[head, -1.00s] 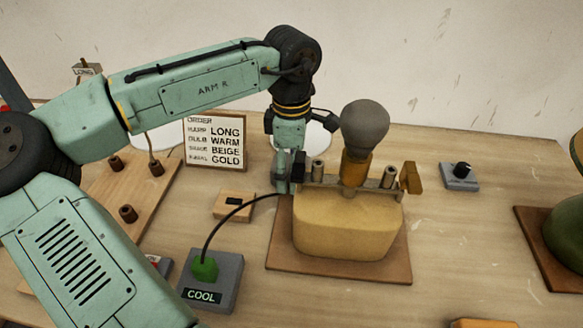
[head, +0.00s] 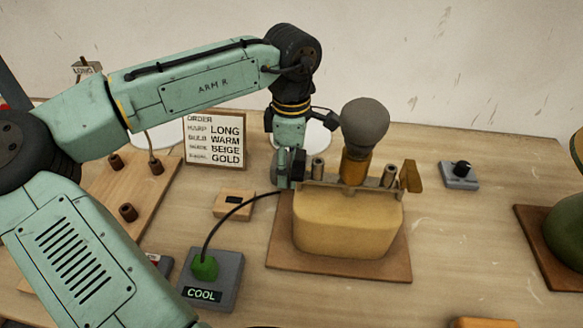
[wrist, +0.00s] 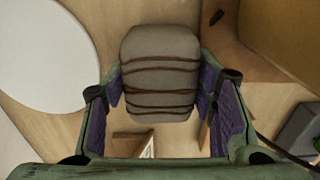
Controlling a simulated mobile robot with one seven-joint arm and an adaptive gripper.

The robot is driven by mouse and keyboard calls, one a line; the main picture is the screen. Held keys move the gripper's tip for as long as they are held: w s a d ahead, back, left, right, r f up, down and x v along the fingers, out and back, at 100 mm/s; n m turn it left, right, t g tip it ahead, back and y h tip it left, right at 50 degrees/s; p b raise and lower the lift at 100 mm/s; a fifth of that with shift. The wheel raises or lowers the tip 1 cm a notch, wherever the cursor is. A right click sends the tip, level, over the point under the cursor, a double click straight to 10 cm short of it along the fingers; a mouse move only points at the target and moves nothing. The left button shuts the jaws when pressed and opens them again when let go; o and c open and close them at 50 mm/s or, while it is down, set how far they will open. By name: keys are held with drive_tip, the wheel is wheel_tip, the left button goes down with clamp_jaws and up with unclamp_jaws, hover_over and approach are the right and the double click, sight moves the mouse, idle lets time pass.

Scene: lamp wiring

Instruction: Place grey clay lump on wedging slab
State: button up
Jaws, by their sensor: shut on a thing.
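My gripper (head: 288,168) points down behind the left end of the lamp's cream base in the head view. In the wrist view its two purple-padded fingers (wrist: 166,108) are shut on a rounded grey-beige lump (wrist: 160,62) with several thin brown bands. The lump fills the gap between the fingers. In the head view I cannot make the lump out. I see nothing that I can name for certain as a wedging slab.
The cream lamp base (head: 345,225) with its grey bulb (head: 365,125) stands on a brown board (head: 290,262), close beside my gripper. An order card (head: 216,142), a switch box marked COOL (head: 212,280) and a dial box (head: 459,175) stand around.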

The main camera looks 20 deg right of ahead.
clamp_jaws()
drive_tip(key=shift+r, duration=0.15)
